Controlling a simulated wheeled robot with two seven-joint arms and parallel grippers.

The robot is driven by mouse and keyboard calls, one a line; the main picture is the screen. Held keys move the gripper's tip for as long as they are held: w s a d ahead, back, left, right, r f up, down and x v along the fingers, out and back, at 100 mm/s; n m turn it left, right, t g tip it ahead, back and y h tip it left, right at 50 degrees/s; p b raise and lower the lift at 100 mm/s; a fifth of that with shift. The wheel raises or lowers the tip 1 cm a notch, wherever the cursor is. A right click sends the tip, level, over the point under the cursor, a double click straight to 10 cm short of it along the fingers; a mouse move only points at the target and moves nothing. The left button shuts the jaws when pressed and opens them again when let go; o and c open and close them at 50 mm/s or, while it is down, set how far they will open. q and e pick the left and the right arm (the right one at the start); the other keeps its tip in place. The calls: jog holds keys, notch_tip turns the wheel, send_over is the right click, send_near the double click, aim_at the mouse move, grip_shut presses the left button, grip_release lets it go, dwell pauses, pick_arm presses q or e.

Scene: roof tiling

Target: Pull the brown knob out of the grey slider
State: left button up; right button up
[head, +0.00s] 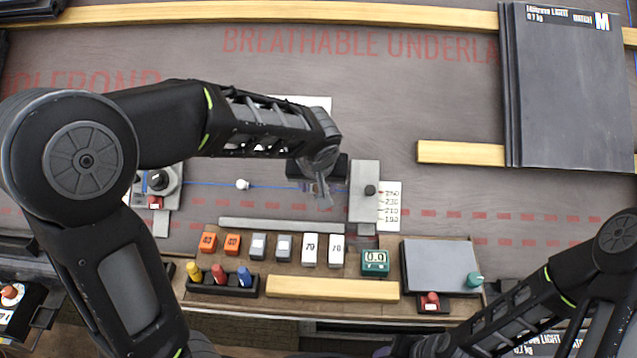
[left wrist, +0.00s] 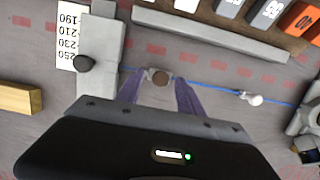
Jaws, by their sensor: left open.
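The grey block carries a black knob (head: 371,190) beside a number scale (head: 391,206). A white bead (head: 242,184) sits on the blue line. A grey strip (head: 281,226) and a wooden tray of coloured blocks (head: 334,289) lie nearer. Dark tiles (head: 568,90) stand back right.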

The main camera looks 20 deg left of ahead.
pick_arm(q)
jog(key=shift+r, duration=0.1)
jog(key=p+v, duration=0.2)
jog(key=v, duration=0.5)
jog(key=shift+r, duration=0.25)
jog(key=shift+s+r, duration=0.1)
jog(key=shift+s, duration=0.05)
jog(key=w+a+p+v, duration=0.1)
jog(key=p+v, duration=0.5)
jog(key=v, duration=0.4)
jog(key=shift+w+d+r+p, duration=0.3)
jog(key=shift+r, duration=0.15)
